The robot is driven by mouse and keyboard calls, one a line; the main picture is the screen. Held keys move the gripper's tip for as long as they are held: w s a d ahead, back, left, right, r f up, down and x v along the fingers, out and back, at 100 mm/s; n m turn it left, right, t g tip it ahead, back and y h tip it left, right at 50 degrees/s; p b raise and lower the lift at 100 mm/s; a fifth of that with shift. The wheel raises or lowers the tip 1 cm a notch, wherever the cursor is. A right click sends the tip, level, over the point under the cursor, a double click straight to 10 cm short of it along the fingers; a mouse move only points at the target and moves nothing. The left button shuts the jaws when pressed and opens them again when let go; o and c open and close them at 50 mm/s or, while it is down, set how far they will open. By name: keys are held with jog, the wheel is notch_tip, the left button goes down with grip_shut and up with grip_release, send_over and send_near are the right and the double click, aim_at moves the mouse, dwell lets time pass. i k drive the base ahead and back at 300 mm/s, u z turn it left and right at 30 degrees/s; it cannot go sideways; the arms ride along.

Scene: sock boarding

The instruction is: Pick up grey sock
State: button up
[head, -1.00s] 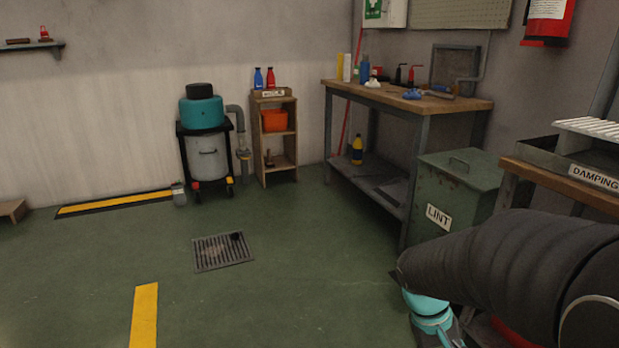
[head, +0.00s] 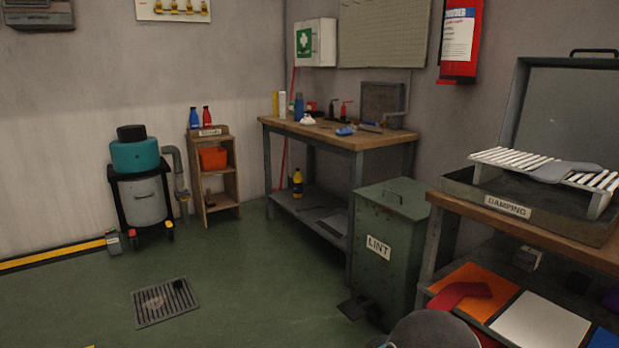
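A flat grey piece that looks like the grey sock (head: 563,172) lies across a white slatted rack (head: 500,157). The rack sits in the dark metal tray labelled DAMPING (head: 470,188), on the wooden top of a bench at the right. The sock's far end is hard to make out against the slats. My gripper is not in view. A rounded dark grey part at the bottom edge seems to be my arm.
On the bench's lower shelf, a red sock-like piece (head: 461,294) lies on an orange panel (head: 468,278) beside a white panel (head: 540,326). A green LINT bin (head: 385,250) stands left of the bench. The floor around the drain grate (head: 165,303) is open.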

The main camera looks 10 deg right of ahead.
aim_at(553, 172)
jog(key=z, duration=1.55)
jog(key=k, duration=0.5)
jog(key=u, duration=0.55)
jog(key=i, duration=0.75)
jog(key=z, duration=0.1)
